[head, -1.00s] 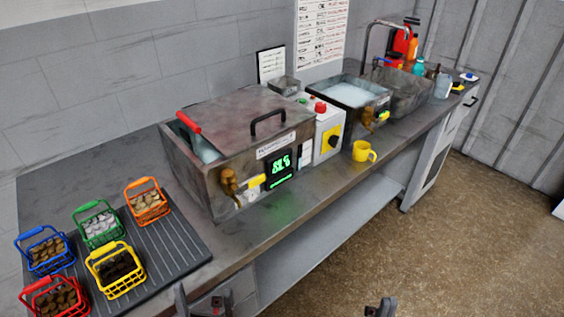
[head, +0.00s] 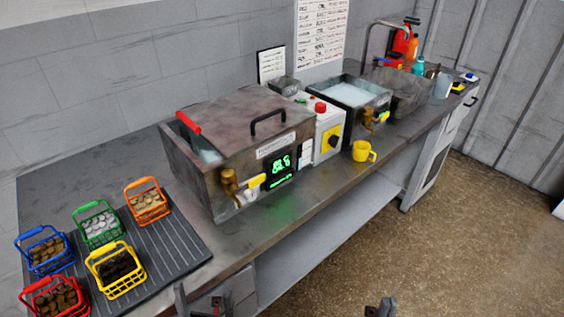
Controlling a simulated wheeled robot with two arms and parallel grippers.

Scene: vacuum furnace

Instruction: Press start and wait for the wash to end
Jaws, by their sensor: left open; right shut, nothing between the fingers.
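The wash machine (head: 215,165) is a grey metal tank on the bench, its lid (head: 235,112) partly covering it. A red handle (head: 188,123) shows at the tank's open left end, with pale liquid beside it. The front display (head: 282,166) is lit with green digits, too blurred to read surely. A control box (head: 328,125) beside the tank carries a red button (head: 320,107) and a black knob on yellow (head: 334,142). My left gripper (head: 205,304) is open and empty at the bottom edge, before the bench. My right gripper (head: 381,307) is shut and empty at the bottom edge, away from the controls.
Several coloured baskets holding small parts, including a green one (head: 98,228), stand on a ribbed mat (head: 185,245) at left. A yellow mug (head: 362,152) sits near the bench's front edge. The floor at right is clear.

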